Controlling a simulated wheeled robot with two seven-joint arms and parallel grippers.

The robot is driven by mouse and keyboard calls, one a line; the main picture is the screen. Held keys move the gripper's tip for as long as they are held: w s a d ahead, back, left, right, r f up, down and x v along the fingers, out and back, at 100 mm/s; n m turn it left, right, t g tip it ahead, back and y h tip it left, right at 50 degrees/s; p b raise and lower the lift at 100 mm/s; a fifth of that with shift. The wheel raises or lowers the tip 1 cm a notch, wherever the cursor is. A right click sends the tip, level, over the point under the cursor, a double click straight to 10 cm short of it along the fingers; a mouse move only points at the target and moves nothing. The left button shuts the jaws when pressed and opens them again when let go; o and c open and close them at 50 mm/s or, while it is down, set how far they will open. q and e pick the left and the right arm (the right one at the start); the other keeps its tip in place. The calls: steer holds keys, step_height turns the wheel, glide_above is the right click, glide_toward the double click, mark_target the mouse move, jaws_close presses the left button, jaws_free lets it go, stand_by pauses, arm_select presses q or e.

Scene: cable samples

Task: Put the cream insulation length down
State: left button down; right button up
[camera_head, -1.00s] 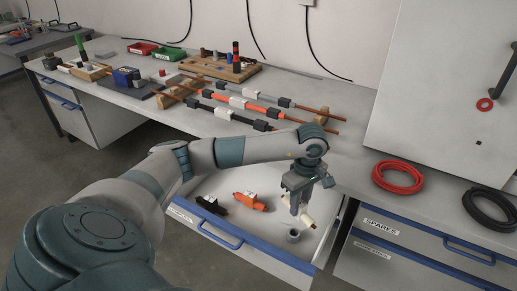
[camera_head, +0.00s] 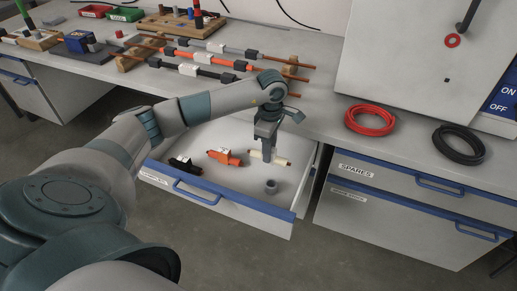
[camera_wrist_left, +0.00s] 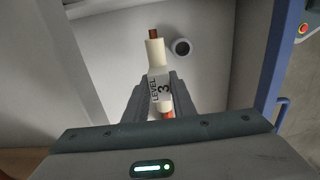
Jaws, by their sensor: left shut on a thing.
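The cream insulation length (camera_head: 281,161) is a short pale cylinder with copper ends and a white label. In the left wrist view the cream length (camera_wrist_left: 155,52) has a label reading "LEVEL 3". My left gripper (camera_head: 267,152) is shut on it, and its two fingers (camera_wrist_left: 160,95) sit either side of the label in the wrist view. The gripper points down into the open drawer (camera_head: 225,205). Whether the length touches the drawer floor I cannot tell. My right gripper does not show.
In the drawer lie a black piece (camera_head: 184,165), an orange piece (camera_head: 224,157) and a small grey ring-like cylinder (camera_head: 271,187). On the bench are a red cable coil (camera_head: 370,119), a black coil (camera_head: 458,144) and several cable samples (camera_head: 205,70).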

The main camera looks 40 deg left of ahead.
arm_select(q)
step_height(320, 180, down, 4)
steer(key=shift+r, duration=0.2)
steer(key=shift+f, duration=0.15)
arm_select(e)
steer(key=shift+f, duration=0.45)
arm_select(q)
steer(key=shift+f, duration=0.1)
steer(key=shift+f, duration=0.35)
step_height(320, 180, down, 2)
steer(key=shift+f, duration=0.35)
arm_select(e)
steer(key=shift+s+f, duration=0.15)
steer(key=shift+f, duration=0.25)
